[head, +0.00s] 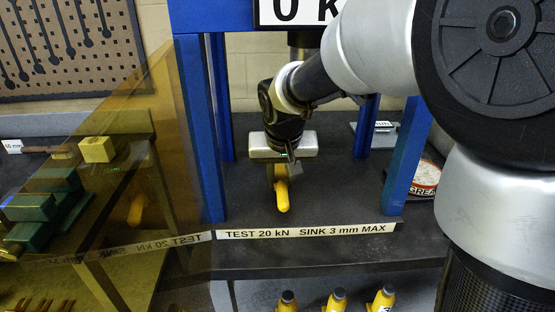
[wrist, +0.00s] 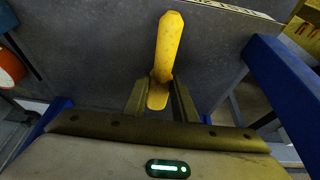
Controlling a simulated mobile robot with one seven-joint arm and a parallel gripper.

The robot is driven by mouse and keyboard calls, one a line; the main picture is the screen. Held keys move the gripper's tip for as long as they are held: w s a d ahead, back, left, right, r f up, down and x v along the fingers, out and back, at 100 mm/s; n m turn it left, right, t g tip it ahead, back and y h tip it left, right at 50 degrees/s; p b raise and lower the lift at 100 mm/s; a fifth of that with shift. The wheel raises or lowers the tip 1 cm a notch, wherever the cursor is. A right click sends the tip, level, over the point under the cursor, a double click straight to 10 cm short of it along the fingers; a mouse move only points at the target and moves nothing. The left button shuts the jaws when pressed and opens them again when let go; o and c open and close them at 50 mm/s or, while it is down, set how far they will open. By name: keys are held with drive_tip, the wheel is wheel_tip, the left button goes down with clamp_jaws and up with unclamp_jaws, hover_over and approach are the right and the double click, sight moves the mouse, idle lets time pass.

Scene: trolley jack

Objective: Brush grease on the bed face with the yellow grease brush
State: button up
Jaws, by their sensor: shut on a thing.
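My gripper (head: 281,172) is between the blue press columns, over the dark grey bed face (head: 335,195). It is shut on the yellow grease brush (head: 282,194), whose handle slants down toward the front of the bed. In the wrist view the brush handle (wrist: 168,45) stands out from between the two fingers (wrist: 159,92). The bristles are hidden in both views, and I cannot tell whether the brush touches the bed. The bed face (wrist: 100,50) fills much of the wrist view, with no grease clearly visible.
A grease tin (head: 426,180) stands at the right, behind the right front column (head: 405,165). A tinted amber guard (head: 150,180) is on the left. A label strip (head: 308,231) runs along the bed's front edge. Several yellow black-tipped items (head: 338,300) stand below.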

drive_tip(key=shift+f+b, duration=0.8)
drive_tip(key=shift+f, duration=0.2)
